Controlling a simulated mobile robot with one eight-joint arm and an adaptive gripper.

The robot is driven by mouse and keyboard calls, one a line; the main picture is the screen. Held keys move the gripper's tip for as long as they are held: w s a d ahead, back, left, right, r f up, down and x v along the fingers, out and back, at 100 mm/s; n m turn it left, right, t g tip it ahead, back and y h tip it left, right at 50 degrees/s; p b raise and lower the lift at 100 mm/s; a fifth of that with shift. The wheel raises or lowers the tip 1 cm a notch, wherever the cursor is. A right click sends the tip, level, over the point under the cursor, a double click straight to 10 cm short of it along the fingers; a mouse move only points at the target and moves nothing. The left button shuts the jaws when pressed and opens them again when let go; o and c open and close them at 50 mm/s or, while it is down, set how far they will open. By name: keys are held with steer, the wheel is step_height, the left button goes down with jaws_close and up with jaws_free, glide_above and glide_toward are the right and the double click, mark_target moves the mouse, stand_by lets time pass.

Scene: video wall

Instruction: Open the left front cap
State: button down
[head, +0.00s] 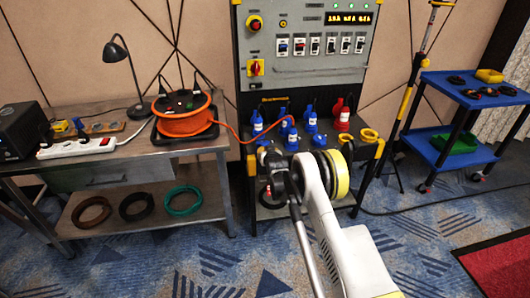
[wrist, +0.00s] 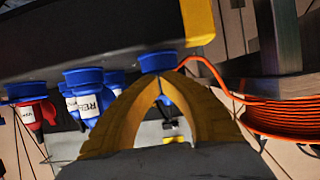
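The panel (head: 305,50) stands behind a bench-height shelf with blue sockets and a red socket (head: 345,118). One blue socket (head: 257,122) stands at the left of the row, and another (head: 292,140) is nearer the front. In the wrist view, my gripper (wrist: 152,80) has its yellow fingertips together, just in front of a blue cap (wrist: 157,60) beside the orange cable. Whether they touch it cannot be told. A labelled blue socket (wrist: 88,95) is to the left. In the head view my arm hides the gripper's fingers.
An orange cable reel (head: 185,120) sits on the workbench (head: 130,155) at left, its cable running to the panel. A blue trolley (head: 465,95) stands at right. A red mat (head: 500,265) lies at lower right. The carpet in front is mostly clear.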

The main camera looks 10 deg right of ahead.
mark_target(265, 145)
steer(key=shift+r, duration=0.2)
steer(key=shift+w+r, duration=0.3)
steer(key=shift+r, duration=0.4)
steer(key=shift+w+r, duration=0.25)
steer(key=shift+r, duration=0.4)
steer(key=shift+w, duration=0.1)
steer(key=shift+w+r, duration=0.95)
steer(key=shift+r, duration=0.2)
steer(key=shift+w+r, duration=0.35)
steer(key=shift+w, duration=0.3)
steer(key=shift+w+r, duration=0.35)
steer(key=shift+w, duration=0.25)
